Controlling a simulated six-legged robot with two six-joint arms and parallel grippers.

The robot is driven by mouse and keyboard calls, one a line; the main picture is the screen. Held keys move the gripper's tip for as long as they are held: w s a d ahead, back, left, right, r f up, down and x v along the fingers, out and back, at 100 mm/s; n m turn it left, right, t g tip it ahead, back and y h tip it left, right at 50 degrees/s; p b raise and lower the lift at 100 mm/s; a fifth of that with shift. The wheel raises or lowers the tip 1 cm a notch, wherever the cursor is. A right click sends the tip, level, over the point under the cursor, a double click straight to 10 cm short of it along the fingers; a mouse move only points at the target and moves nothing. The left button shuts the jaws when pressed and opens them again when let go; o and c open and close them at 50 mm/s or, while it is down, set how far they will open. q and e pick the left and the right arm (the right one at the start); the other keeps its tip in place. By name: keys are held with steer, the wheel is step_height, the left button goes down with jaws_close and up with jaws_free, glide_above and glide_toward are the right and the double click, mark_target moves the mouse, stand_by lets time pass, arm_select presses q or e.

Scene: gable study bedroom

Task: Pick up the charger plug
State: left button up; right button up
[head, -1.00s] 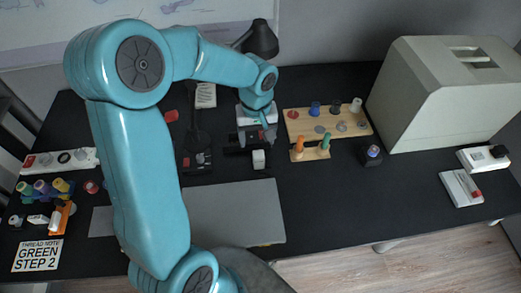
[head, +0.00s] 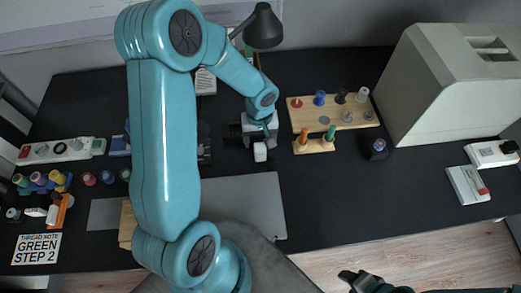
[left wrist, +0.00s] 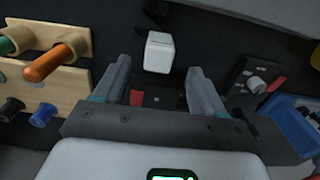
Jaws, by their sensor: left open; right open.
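A small white block, which looks like the charger plug (head: 260,152), lies on the black desk just above the grey laptop-like slab. It also shows in the left wrist view (left wrist: 158,53), centred just beyond my fingertips. My left gripper (head: 258,139) is directly behind the plug in the head view, fingers pointing down. In the left wrist view its two fingers (left wrist: 158,68) are apart with nothing held between them; the plug lines up with the gap. My right gripper (head: 352,281) is at the bottom edge of the head view, open and empty, far from the plug.
A wooden peg board (head: 340,115) and a small rack with orange and green pegs (head: 314,146) stand right of the plug. The grey slab (head: 245,200) lies in front. A blue tray (left wrist: 292,125) is at the right of the wrist view.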

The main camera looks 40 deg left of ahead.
mark_target(260, 147)
arm_select(q)
step_height(260, 147, down, 6)
steer(key=shift+w+r+p, duration=0.1)
steer(key=shift+p, duration=0.25)
steer(key=c, duration=1.2)
